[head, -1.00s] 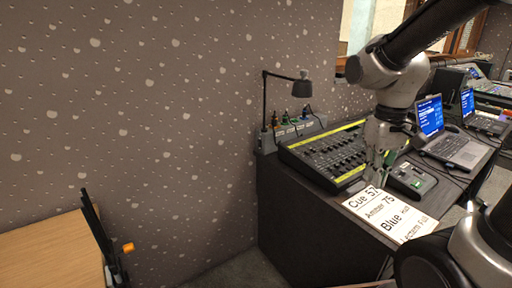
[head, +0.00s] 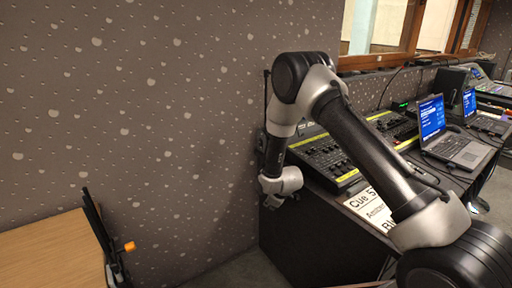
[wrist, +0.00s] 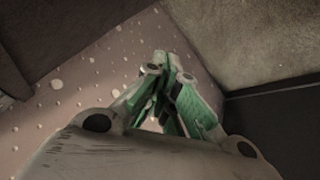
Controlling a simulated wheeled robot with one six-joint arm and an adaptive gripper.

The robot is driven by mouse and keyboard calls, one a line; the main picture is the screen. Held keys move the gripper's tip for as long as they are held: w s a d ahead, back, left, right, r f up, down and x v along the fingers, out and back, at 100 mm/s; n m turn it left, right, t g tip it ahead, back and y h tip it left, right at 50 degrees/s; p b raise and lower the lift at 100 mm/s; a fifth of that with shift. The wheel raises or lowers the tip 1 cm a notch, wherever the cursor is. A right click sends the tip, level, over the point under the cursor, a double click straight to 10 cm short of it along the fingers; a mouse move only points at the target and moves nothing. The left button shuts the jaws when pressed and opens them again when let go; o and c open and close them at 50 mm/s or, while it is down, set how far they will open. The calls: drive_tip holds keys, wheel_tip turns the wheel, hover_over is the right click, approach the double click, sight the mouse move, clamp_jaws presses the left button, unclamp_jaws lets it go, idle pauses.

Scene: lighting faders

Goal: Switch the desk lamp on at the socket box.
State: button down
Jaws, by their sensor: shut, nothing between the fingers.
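In the head view my arm covers most of the desk lamp; only its thin black upright (head: 266,88) shows. The socket box is nearly all hidden behind my arm, with a sliver of its left end (head: 261,142) showing; its switches cannot be seen. In the wrist view my gripper (wrist: 168,62) is shut and empty, with green-sided fingers pointing toward the speckled wall and floor. Neither lamp nor box shows there. In the head view the gripper is mostly hidden below my wrist, low beside the desk's left end.
The fader console (head: 325,158) lies on the black desk (head: 300,235), right of my wrist. A cue card (head: 372,210) is at the desk's front edge. Laptops (head: 452,148) stand further right. The speckled wall (head: 150,130) is close behind. A wooden table (head: 45,255) is at lower left.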

sight(260, 143)
drive_tip(key=w+a+r+n+t+y, duration=0.15)
drive_tip(key=w+a+n+t, duration=0.35)
drive_tip(key=w, duration=0.5)
drive_tip(key=w+r+n+t, duration=0.2)
drive_tip(key=r+t, duration=0.1)
drive_tip(key=r, duration=0.3)
drive_tip(key=w+r+n+t+y, duration=0.1)
drive_tip(key=w+r+n+t, duration=0.1)
drive_tip(key=r+n+t, duration=0.1)
wheel_tip(260, 143, up, 3)
drive_tip(key=shift+f+t, duration=0.15)
drive_tip(key=shift+t, duration=0.35)
drive_tip(key=shift+w+y, duration=0.25)
drive_tip(key=w, duration=1.1)
drive_tip(key=shift+w+d+r, duration=0.2)
drive_tip(key=shift+d+r, duration=0.2)
